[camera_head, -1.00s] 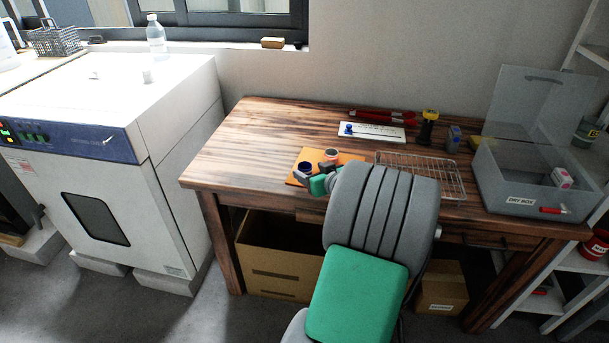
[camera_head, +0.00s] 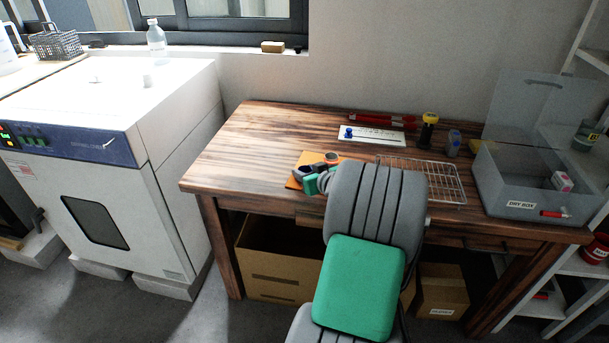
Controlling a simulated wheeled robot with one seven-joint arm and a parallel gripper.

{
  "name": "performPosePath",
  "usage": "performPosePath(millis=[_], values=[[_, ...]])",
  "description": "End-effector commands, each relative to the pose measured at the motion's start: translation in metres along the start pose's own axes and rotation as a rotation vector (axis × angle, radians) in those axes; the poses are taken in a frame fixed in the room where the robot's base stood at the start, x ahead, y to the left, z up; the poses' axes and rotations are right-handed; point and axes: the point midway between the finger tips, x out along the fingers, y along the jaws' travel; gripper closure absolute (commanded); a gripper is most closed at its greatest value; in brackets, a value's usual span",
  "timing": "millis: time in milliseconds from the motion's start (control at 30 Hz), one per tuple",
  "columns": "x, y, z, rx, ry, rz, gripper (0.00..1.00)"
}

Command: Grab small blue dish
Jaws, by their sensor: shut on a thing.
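The small blue dish (camera_head: 305,167) is at the front left of the orange mat (camera_head: 293,183) on the wooden table. My gripper (camera_head: 302,170) reaches in from the right and is shut on the dish; its dark fingers hide much of it. Whether the dish touches the mat or is lifted cannot be told. My grey and green arm covers the front middle of the table edge.
A second small dish (camera_head: 331,157) with reddish contents stands just behind my gripper. A wire rack (camera_head: 440,180) lies to the right, beyond my arm. The dry box (camera_head: 520,190) stands open at the right. The table's left part is clear.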

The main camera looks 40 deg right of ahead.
Motion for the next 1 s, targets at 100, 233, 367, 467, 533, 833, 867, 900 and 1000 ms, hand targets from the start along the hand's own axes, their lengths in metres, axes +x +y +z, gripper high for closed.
performPosePath(millis=[100, 233, 367, 467, 533, 833, 867, 900, 1000], values=[[0.0, 0.0, 0.0, 0.0, 0.0, 0.0, 0.89], [0.0, 0.0, 0.0, 0.0, 0.0, 0.0, 1.0], [0.0, 0.0, 0.0, 0.0, 0.0, 0.0, 1.0], [0.0, 0.0, -0.001, 0.0, 0.0, 0.0, 1.0], [-0.001, 0.0, -0.003, -0.001, 0.001, 0.0, 1.0], [-0.029, 0.007, -0.041, -0.002, 0.004, 0.005, 1.0], [-0.038, 0.01, -0.045, -0.002, 0.003, 0.006, 1.0], [-0.05, 0.014, -0.053, -0.001, 0.004, 0.007, 1.0], [-0.082, 0.024, -0.071, -0.003, 0.003, 0.008, 1.0]])
